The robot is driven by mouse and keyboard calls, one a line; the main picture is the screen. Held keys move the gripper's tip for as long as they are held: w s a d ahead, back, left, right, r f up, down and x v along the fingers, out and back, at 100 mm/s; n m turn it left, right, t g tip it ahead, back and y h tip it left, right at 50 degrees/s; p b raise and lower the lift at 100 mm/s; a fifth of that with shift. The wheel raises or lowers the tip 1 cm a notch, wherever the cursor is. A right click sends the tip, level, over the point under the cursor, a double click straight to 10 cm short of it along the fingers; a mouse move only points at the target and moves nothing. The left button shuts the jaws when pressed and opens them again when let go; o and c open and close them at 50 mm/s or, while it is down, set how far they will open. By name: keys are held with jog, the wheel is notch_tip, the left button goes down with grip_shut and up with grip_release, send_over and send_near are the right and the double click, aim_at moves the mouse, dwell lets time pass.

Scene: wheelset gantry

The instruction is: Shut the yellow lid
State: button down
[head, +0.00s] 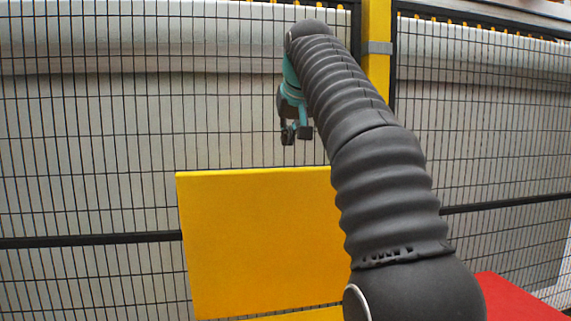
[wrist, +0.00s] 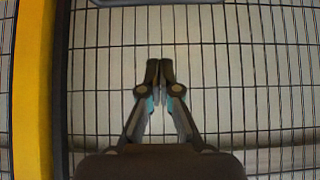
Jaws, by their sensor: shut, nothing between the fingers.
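The yellow lid (head: 262,240) stands raised, nearly upright, in the lower middle of the head view. My arm hides its right part. My gripper (head: 296,134) hangs above the lid's top edge in the head view, pointing down, and looks apart from it. In the wrist view my gripper (wrist: 160,66) has its two fingertips together with nothing between them. The lid cannot be made out in the wrist view.
A black wire mesh fence (head: 90,150) spans the background, with a yellow post (head: 376,70) behind my arm. The post also shows at the left of the wrist view (wrist: 32,90). A red surface (head: 515,298) lies at the lower right.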

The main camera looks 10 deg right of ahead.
jog(key=shift+w+f, duration=0.2)
jog(key=shift+f, duration=0.95)
jog(key=shift+w+f, duration=0.25)
jog(key=shift+f, duration=0.9)
jog(key=shift+w+f, duration=0.2)
jog(key=shift+f, duration=0.95)
jog(key=shift+s+b, duration=0.1)
jog(key=shift+b, duration=0.35)
